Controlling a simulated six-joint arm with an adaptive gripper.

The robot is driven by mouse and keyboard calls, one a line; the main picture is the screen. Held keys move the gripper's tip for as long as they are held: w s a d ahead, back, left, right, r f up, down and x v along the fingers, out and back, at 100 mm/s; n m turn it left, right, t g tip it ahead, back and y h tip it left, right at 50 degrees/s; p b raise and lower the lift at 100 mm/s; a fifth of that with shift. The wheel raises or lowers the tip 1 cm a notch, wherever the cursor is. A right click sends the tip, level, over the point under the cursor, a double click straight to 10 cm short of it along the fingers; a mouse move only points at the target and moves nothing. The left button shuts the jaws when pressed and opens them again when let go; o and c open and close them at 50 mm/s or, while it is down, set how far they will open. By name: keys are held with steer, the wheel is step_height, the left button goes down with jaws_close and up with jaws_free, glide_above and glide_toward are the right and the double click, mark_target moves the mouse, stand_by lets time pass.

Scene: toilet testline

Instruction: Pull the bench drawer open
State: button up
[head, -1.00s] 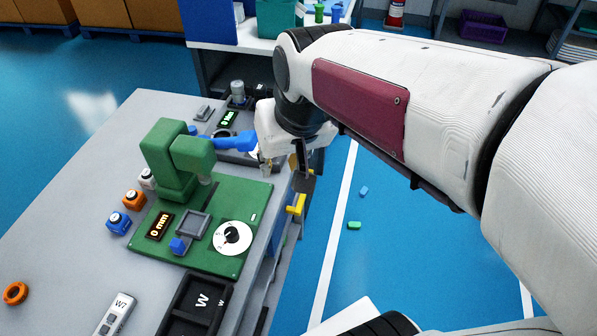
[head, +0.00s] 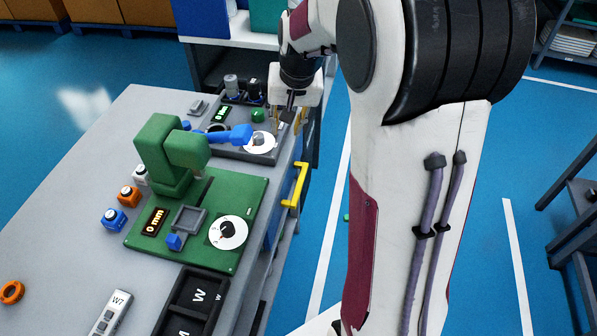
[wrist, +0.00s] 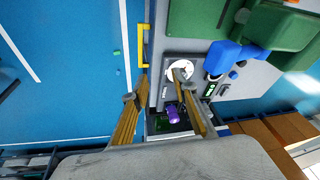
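The yellow handle (head: 295,186) of the bench drawer stands on the right side of the grey bench (head: 75,215). It also shows near the top of the wrist view (wrist: 143,45), close along the bench edge. The drawer front is mostly hidden beneath the bench top, and I cannot tell how far it sits out. My gripper (head: 277,122) is beyond the handle, over the far right corner of the bench, and apart from the handle. In the wrist view its two fingers (wrist: 156,86) are spread with nothing held between them.
A green press (head: 170,155) on a green base with a white dial (head: 228,232) stands on the bench beside the handle. A grey unit with another white dial (head: 259,142) lies below my gripper.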

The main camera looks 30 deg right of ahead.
steer(key=w+d+f+m, duration=0.1)
steer(key=w+d+f, duration=0.35)
steer(key=f, duration=0.25)
steer(key=m+g+y, duration=0.2)
glide_toward(301, 180)
steer(key=shift+w+a+f, duration=0.1)
steer(key=shift+a+f, duration=0.05)
steer(key=shift+a, duration=0.05)
steer(key=shift+f, duration=0.15)
steer(key=shift+x, duration=3.75)
steer(key=shift+d, duration=0.1)
jaws_close()
